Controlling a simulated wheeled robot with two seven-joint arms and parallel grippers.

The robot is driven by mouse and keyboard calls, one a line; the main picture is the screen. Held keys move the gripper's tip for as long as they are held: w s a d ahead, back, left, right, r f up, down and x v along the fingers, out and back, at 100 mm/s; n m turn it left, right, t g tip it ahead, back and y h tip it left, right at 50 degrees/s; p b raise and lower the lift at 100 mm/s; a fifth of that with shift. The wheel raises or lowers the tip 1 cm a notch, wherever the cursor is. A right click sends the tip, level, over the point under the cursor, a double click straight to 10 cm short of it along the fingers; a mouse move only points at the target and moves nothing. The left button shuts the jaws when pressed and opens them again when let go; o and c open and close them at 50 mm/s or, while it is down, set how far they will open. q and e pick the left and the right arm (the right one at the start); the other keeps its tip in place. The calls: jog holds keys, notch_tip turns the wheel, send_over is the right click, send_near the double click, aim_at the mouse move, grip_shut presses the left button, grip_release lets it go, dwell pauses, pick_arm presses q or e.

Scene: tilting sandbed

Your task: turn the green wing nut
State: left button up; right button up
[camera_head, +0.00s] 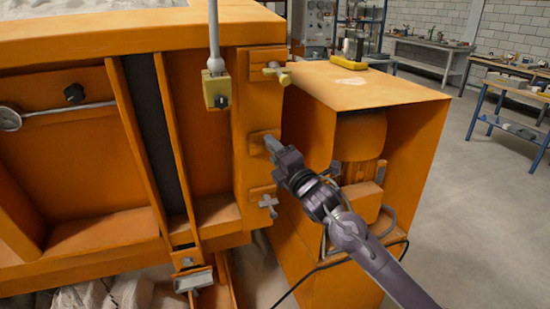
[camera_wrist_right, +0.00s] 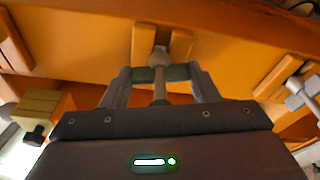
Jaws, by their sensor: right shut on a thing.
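The green wing nut (camera_wrist_right: 180,72) shows in the right wrist view, on a grey stud in front of a slotted orange bracket. My right gripper (camera_wrist_right: 160,84) has its two fingers on either side of the nut, shut on its wings. In the head view my right gripper (camera_head: 273,148) reaches the middle bracket on the orange post, and its fingers hide the nut there. A yellowish wing nut (camera_head: 277,75) sits on the bracket above. A grey wing nut (camera_head: 268,203) sits on the bracket below and also shows at right in the wrist view (camera_wrist_right: 303,93). My left gripper is out of view.
A yellow box (camera_head: 217,90) hangs on a grey rod left of the brackets. An orange housing (camera_head: 370,88) with an open side and cables stands close on the right. A gauge (camera_head: 9,118) is at far left. Open floor and workbenches lie beyond.

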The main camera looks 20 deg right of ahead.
jog(key=m+b, duration=0.1)
jog(key=m, duration=0.4)
jog(key=shift+f+t+y+b, duration=0.2)
jog(key=shift+t+y+b, duration=0.1)
jog(key=shift+t+b, duration=0.1)
jog(key=m+t+b, duration=0.1)
jog(key=m, duration=0.4)
jog(key=shift+f, duration=0.1)
jog(key=m, duration=0.2)
jog(key=m+h, duration=0.1)
jog(key=m, duration=0.2)
jog(key=shift+a+m+t+h, duration=0.1)
jog(key=shift+m+t+h, duration=0.2)
jog(key=shift+t, duration=0.1)
jog(key=m+h, duration=0.1)
jog(key=m, duration=0.5)
jog(key=shift+h, duration=0.4)
jog(key=shift+m, duration=0.3)
jog(key=o, duration=1)
jog(key=shift+t, duration=0.3)
